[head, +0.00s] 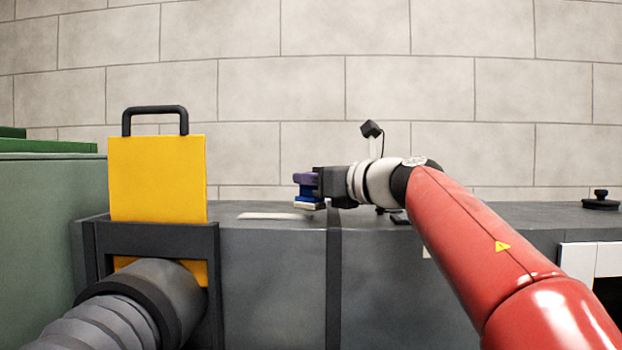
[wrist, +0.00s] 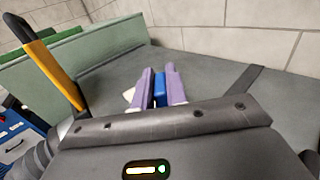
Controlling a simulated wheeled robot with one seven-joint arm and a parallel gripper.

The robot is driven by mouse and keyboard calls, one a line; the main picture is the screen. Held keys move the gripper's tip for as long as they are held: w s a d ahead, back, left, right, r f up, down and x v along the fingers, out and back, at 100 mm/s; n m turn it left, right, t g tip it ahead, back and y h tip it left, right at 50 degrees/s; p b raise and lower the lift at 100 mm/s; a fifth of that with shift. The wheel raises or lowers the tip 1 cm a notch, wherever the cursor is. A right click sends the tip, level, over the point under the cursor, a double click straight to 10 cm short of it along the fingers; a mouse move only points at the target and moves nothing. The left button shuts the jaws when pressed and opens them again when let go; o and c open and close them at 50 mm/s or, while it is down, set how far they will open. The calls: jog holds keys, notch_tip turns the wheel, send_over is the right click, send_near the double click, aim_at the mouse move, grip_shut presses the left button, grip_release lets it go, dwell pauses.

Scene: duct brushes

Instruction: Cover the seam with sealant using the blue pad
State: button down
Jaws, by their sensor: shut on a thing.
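My gripper (head: 306,180) has purple fingers and is shut on the blue pad (head: 307,195), above the grey duct top. The pad has a pale underside; I cannot tell whether it touches the duct. In the wrist view the blue pad (wrist: 160,90) sits between the two purple fingers (wrist: 159,80). A pale strip (head: 268,216) lies on the duct top to the left of the pad; I cannot tell whether it is sealant or the bare seam. Its pale end (wrist: 128,95) shows left of the fingers in the wrist view, the rest hidden.
A yellow plate (head: 157,180) with a black handle stands upright in a dark frame at the left. A ribbed hose (head: 120,315) lies in front of it. A green box (head: 50,220) is at far left. A dark band (head: 334,270) crosses the duct. A black knob (head: 600,202) is at far right.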

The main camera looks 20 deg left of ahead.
jog(key=shift+f+b, duration=0.55)
jog(key=shift+f, duration=0.15)
jog(key=shift+a+r, duration=0.1)
jog(key=shift+a, duration=0.05)
jog(key=shift+s+a+p, duration=0.2)
jog(key=shift+a+p, duration=0.1)
jog(key=shift+a, duration=0.4)
jog(key=shift+s+a+p, duration=0.15)
jog(key=shift+a+p, duration=0.15)
jog(key=shift+a, duration=0.35)
jog(key=shift+s+a, duration=0.15)
jog(key=shift+a, duration=0.35)
jog(key=shift+w+d, duration=0.25)
jog(key=shift+d, duration=0.75)
jog(key=shift+w+d, duration=0.25)
jog(key=shift+d, duration=0.75)
notch_tip(320, 180, up, 6)
jog(key=p, duration=0.6)
